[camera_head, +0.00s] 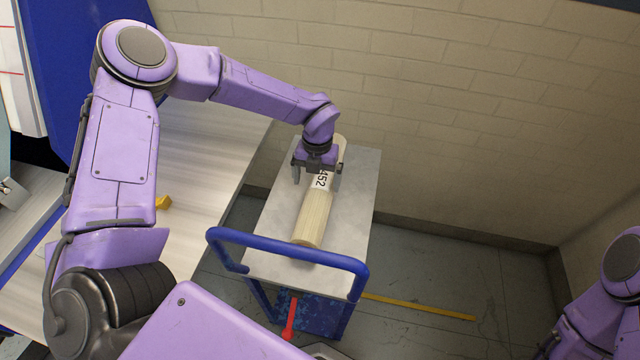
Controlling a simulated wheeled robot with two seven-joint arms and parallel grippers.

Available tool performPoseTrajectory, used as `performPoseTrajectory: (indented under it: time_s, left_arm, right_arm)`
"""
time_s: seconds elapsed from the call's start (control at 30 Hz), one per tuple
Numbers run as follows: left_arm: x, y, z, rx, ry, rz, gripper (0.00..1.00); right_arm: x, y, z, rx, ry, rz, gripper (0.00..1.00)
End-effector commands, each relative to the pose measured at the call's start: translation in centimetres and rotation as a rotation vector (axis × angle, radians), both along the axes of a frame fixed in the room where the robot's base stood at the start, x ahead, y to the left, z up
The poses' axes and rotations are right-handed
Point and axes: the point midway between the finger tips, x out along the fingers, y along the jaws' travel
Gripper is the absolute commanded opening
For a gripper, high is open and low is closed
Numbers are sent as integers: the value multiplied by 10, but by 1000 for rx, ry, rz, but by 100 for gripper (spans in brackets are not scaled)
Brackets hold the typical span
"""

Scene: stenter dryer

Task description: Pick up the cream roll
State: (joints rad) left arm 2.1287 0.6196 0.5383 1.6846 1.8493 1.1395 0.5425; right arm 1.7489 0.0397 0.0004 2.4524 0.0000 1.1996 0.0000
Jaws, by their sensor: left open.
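The cream roll (314,218) lies lengthwise on the grey top of a cart (357,205). It has a white label (320,182) with dark digits, of which "452" can be read. My left gripper (317,178) is over the far half of the roll, pointing down, with its fingers apart on either side of it. The gripper hides part of the roll, whose far end shows behind it. I cannot tell whether the fingers touch the roll. My right arm shows at the lower right edge, but its gripper is out of view.
The cart has a blue push handle (290,248) at its near end and a red lever (290,318) below. A metal table (205,150) stands to the left with a small yellow piece (163,202). A brick wall (450,90) is behind. Floor to the right is clear, with a yellow stripe (420,306).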

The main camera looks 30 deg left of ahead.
Motion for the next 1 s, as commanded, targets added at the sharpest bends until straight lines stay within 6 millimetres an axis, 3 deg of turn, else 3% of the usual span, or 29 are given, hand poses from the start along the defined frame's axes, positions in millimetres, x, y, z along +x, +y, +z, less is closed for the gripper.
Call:
performPoseTrajectory:
  time_s: [0.03,0.2,0.4,0.43,0.47,0.67,1.0]
  left_arm:
    - [0,-1,-7,5,8,-4,100]
    - [5,-5,-34,4,12,-10,100]
    - [6,-5,-37,3,12,-9,100]
    - [6,-5,-37,3,12,-8,97]
    - [6,-4,-37,3,13,-7,87]
    - [6,-4,-37,2,13,-6,22]
    - [7,-4,-32,2,11,-7,20]
  right_arm:
    - [1,0,10,0,-2,0,43]
    - [2,0,12,0,-5,-1,43]
    - [1,0,11,-1,-4,0,43]
    - [1,0,11,-1,-3,0,43]
    - [1,0,11,-1,-3,0,43]
    - [1,0,11,-1,-3,0,43]
    - [1,0,10,-1,-3,0,43]
